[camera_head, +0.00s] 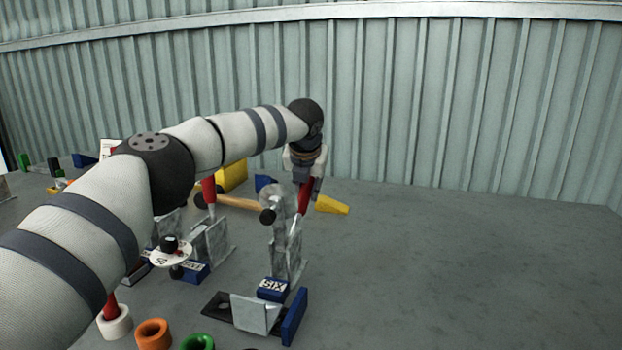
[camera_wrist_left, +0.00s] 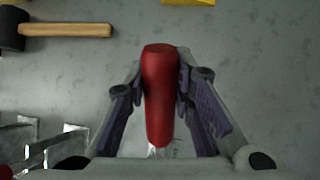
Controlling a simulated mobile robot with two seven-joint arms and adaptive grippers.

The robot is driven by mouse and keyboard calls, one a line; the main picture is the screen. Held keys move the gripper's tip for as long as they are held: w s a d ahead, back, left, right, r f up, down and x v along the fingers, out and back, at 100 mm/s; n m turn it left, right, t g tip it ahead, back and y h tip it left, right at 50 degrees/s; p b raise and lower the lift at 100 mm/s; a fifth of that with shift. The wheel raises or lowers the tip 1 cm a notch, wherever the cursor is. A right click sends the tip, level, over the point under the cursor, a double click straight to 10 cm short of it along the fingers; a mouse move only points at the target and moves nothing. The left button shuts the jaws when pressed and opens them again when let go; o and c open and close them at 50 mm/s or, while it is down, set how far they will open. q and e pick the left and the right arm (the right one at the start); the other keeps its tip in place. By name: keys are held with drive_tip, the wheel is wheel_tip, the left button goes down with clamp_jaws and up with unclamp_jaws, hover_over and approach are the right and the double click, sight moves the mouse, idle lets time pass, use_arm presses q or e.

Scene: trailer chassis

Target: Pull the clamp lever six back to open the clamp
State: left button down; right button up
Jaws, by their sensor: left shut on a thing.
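The red handle of clamp lever six (camera_head: 305,192) stands up from a silver metal clamp (camera_head: 288,252). A blue block marked SIX (camera_head: 272,288) sits at the clamp's front. My left gripper (camera_head: 305,172) comes down on the handle from above. In the left wrist view the red handle (camera_wrist_left: 160,95) lies between the two purple-padded fingers, and my left gripper (camera_wrist_left: 160,100) is shut on it. The clamp's lower part is mostly hidden in the wrist view. My right gripper is not in view.
A mallet with a wooden handle (camera_head: 238,202) and a yellow wedge (camera_head: 332,205) lie close by. Another clamp with a red handle (camera_head: 208,190) stands to the left. Orange (camera_head: 153,333) and green (camera_head: 198,342) rings lie at the front. The floor to the right is clear.

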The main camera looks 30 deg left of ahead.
use_arm(q)
drive_tip(key=shift+f, duration=0.15)
idle(0.3)
drive_tip(key=c, duration=1.3)
unclamp_jaws()
drive_tip(key=shift+f, duration=0.1)
drive_tip(key=shift+c, duration=0.2)
drive_tip(key=v, duration=1.2)
